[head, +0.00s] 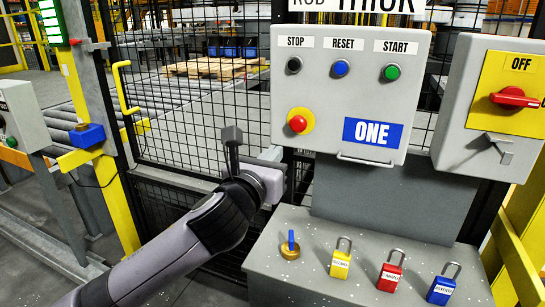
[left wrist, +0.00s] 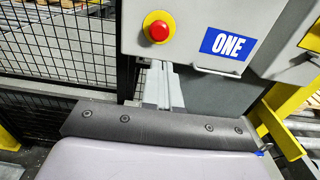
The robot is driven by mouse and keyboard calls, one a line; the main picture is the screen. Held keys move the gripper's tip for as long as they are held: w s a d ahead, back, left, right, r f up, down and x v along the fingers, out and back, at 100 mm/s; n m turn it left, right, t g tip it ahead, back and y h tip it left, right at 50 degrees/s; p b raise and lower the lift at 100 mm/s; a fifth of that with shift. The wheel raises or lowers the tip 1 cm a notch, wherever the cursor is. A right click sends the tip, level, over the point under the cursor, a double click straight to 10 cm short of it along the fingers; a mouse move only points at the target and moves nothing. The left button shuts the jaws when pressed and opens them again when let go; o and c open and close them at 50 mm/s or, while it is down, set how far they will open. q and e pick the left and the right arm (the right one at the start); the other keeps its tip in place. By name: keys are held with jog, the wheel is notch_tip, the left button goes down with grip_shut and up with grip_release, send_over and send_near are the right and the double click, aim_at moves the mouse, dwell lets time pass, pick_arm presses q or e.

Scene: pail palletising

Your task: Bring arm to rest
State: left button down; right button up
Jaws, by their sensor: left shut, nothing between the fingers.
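My left arm reaches in from the lower left in the head view. Its gripper (head: 272,154) is in front of the fence, just left of the grey control box (head: 350,90). In the left wrist view the two pale fingers (left wrist: 162,84) are together with nothing between them, below the red emergency button (left wrist: 158,29). My right gripper is in neither view.
A black mesh fence (head: 180,120) stands behind the arm. A switch box (head: 500,100) is at right.

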pick_arm(q)
jog(key=s+a+f+n+g, duration=0.1)
jog(key=s+a+f+n, duration=0.15)
jog(key=f+n, duration=0.5)
jog(key=s+a+f+n+g, duration=0.2)
jog(key=s+f+n, duration=0.3)
jog(key=f, duration=0.4)
jog(key=s+a+f+n+g, duration=0.1)
jog(key=s+a+f+n, duration=0.1)
jog(key=f+n, duration=0.6)
jog(key=s+a+f+n+g+y, duration=0.1)
jog(key=s+a+f+n, duration=0.4)
jog(key=s+f+n, duration=0.2)
jog(key=s+a+f+n+g+y, duration=0.1)
jog(key=s+a+f+n+y, duration=0.1)
jog(key=s+a+f+n, duration=0.3)
jog(key=s+f+n, duration=0.3)
jog(key=s+n, duration=0.2)
jog(key=s, duration=0.2)
jog(key=shift+a+f+g, duration=0.25)
jog(key=shift+f+g, duration=0.05)
jog(key=shift+g, duration=0.1)
jog(key=shift+s, duration=0.1)
